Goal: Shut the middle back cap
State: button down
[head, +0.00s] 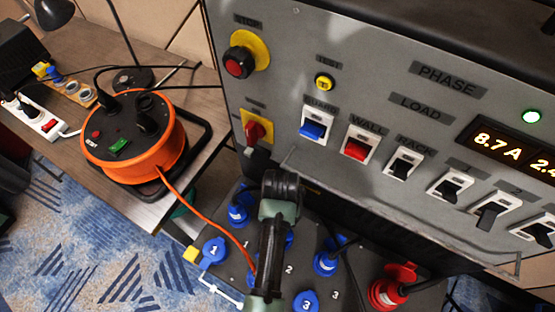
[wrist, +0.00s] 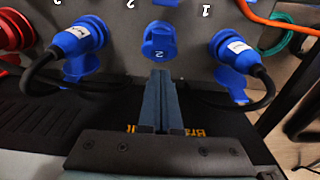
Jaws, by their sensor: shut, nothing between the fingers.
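The middle back cap (wrist: 160,42) is blue and round, marked 2, and shows at the top middle of the wrist view between two plugged blue sockets. I cannot tell how far its lid is tilted. In the head view only a blue sliver (head: 289,238) shows there, beside my arm. My gripper (wrist: 161,74) is shut and empty, its fingertips close to the cap's near edge; contact cannot be told. In the head view my arm hides the fingers.
Blue plugs with black cables stand on either side, left (wrist: 83,38) and right (wrist: 233,50) in the wrist view. A red plug (head: 388,292) stands farther right in the head view. The switch panel (head: 330,60) rises behind. An orange cable (head: 205,212) runs from the reel (head: 135,140).

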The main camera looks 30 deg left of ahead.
jog(key=shift+s+f+p, duration=0.2)
jog(key=shift+s+f, duration=0.45)
jog(key=shift+f, duration=0.35)
jog(key=shift+s+f+p, duration=0.15)
jog(key=shift+s+f, duration=0.5)
jog(key=shift+f, duration=0.3)
jog(key=s+f, duration=0.1)
jog(key=s+f+p, duration=0.1)
jog(key=s, duration=0.1)
jog(key=shift+s+a+f, duration=0.1)
jog(key=shift+f, duration=0.2)
